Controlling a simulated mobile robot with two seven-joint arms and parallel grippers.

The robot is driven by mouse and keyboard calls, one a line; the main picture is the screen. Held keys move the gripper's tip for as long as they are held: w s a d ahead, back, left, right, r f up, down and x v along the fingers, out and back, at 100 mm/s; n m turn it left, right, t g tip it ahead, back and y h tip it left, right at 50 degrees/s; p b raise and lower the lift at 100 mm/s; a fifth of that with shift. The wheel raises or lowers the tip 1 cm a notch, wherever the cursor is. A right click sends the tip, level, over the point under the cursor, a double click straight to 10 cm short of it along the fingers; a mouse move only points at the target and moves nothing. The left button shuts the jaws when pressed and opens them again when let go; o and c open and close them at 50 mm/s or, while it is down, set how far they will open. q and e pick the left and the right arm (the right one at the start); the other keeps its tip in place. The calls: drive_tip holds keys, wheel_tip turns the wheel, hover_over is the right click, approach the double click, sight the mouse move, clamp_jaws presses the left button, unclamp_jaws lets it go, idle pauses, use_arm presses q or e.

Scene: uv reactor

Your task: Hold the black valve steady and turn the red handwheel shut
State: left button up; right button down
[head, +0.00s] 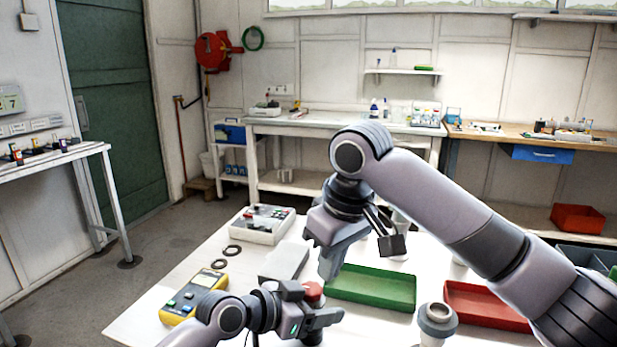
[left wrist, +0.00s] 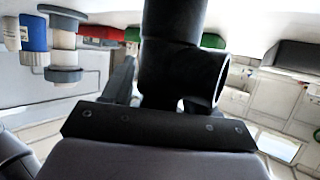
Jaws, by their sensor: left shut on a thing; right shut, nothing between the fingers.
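The black valve (head: 312,338) stands at the near edge of the white table in the head view, mostly hidden by my left gripper (head: 322,319). My left gripper is shut on the valve body. In the left wrist view the valve (left wrist: 180,55) fills the centre between the fingers, with a round open port facing right. The red handwheel (head: 313,291) sits on top of the valve, just above the left gripper. My right gripper (head: 328,268) is shut and empty, pointing down above and slightly right of the handwheel. A gap between its fingertips and the handwheel is hard to judge.
A green tray (head: 372,304) lies right of the valve, with a red tray (head: 488,323) beyond. A grey flanged part (head: 437,322) stands in front of them. A yellow meter (head: 193,297), black rings (head: 219,264) and a control box (head: 263,224) lie on the left.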

use_arm(q)
drive_tip(key=shift+f, duration=0.15)
drive_tip(key=o, duration=1.3)
drive_tip(key=shift+o, duration=0.2)
drive_tip(key=shift+a, duration=0.15)
